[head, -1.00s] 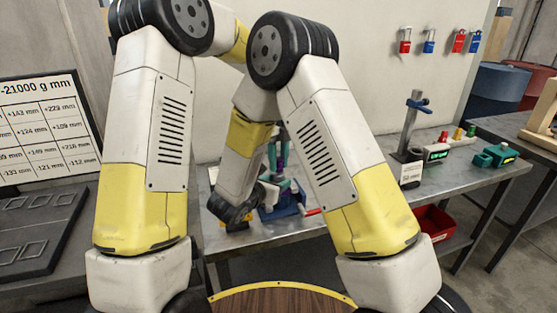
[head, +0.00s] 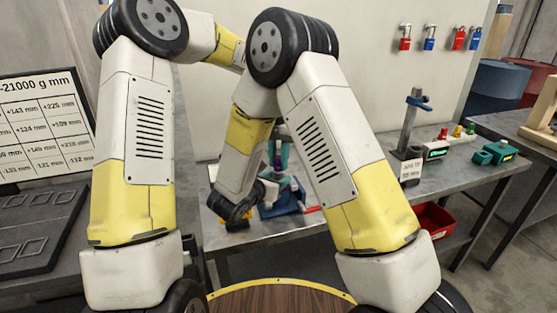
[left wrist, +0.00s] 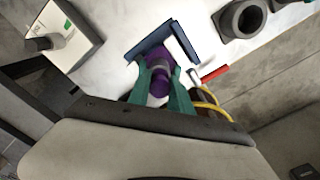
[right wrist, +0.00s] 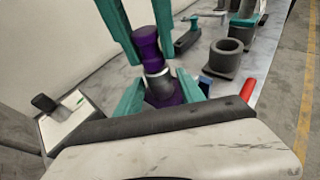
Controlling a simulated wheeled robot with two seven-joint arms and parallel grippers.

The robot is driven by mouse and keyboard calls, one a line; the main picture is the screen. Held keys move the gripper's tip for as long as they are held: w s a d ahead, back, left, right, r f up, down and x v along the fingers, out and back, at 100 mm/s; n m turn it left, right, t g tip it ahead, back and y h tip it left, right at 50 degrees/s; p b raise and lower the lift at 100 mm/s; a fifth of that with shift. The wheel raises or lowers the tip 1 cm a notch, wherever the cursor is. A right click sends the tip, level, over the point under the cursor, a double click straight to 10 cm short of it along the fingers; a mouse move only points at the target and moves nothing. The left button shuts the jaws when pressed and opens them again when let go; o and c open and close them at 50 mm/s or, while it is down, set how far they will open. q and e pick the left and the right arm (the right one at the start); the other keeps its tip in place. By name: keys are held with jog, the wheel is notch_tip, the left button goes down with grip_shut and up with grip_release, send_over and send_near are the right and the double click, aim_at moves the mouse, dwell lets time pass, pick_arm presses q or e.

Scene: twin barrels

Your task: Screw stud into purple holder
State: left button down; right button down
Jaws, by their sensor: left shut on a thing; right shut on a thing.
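The purple holder (left wrist: 158,56) stands in a blue vise (left wrist: 165,40) on the bench. In the right wrist view the lower purple body of the holder (right wrist: 166,98) is partly hidden behind a grey collar. Above it stands a purple stud (right wrist: 148,48), upright and in line with the holder. How deep it sits I cannot tell. My left gripper (left wrist: 160,78) comes from above, its teal fingers shut on the stud. My right gripper (right wrist: 162,82) comes from the side, its teal fingers either side of the holder and shut on it. In the head view my arms hide much of the work.
A red handle (right wrist: 248,89) sticks out beside the vise. A grey hollow cylinder (right wrist: 226,58) stands farther along the bench. A white display box (left wrist: 62,36) is on the other side. Teal boxes (head: 495,153) sit farther right.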

pick_arm(q)
jog(key=c, duration=1.2)
grip_release()
jog(key=shift+o, duration=0.2)
jog(key=shift+r, duration=0.1)
jog(key=shift+r, duration=2.15)
jog(key=shift+o, duration=0.4)
